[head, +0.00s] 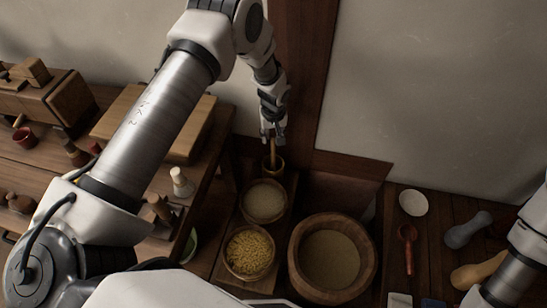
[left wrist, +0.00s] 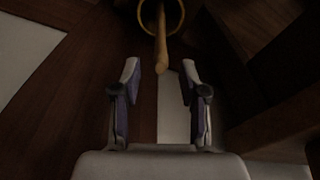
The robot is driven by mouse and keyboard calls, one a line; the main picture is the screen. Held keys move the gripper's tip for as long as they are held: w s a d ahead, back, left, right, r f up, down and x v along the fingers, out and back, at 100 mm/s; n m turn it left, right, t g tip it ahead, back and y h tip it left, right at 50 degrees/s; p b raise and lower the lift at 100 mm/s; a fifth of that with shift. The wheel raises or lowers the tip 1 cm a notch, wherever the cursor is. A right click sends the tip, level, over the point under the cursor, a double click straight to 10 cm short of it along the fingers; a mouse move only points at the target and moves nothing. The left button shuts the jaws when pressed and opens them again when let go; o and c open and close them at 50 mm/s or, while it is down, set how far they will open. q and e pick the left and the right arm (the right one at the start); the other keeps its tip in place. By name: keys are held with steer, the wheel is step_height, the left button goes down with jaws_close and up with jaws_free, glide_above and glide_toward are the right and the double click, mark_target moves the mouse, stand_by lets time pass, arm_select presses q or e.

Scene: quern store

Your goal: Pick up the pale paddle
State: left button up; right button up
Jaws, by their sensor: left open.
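The pale paddle (head: 273,152) looks like a light yellowish wooden handle standing in a small round wooden cup (head: 266,168) at the back. Its lower part is hidden in the cup. In the left wrist view the paddle (left wrist: 161,48) reaches from the ring-shaped cup (left wrist: 178,15) toward the space between my fingertips. My left gripper (head: 273,134) is open just above the paddle's upper end. In the left wrist view the gripper (left wrist: 160,72) has its two fingers apart, one to each side of the handle's end, with no visible contact. My right gripper is out of view.
In front of the cup stand a bowl of pale grain (head: 264,201), a bowl of yellow grain (head: 249,253) and a large wooden tub (head: 299,262). A dark wooden post (head: 305,75) rises behind. A red spoon (head: 407,245) and white dish (head: 413,203) lie right.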

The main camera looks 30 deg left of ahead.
mark_target(273, 149)
arm_select(q)
step_height(273, 149, down, 7)
steer(key=shift+r, duration=0.1)
steer(key=shift+s+d+r, duration=0.1)
steer(key=shift+c, duration=0.6)
jaws_close()
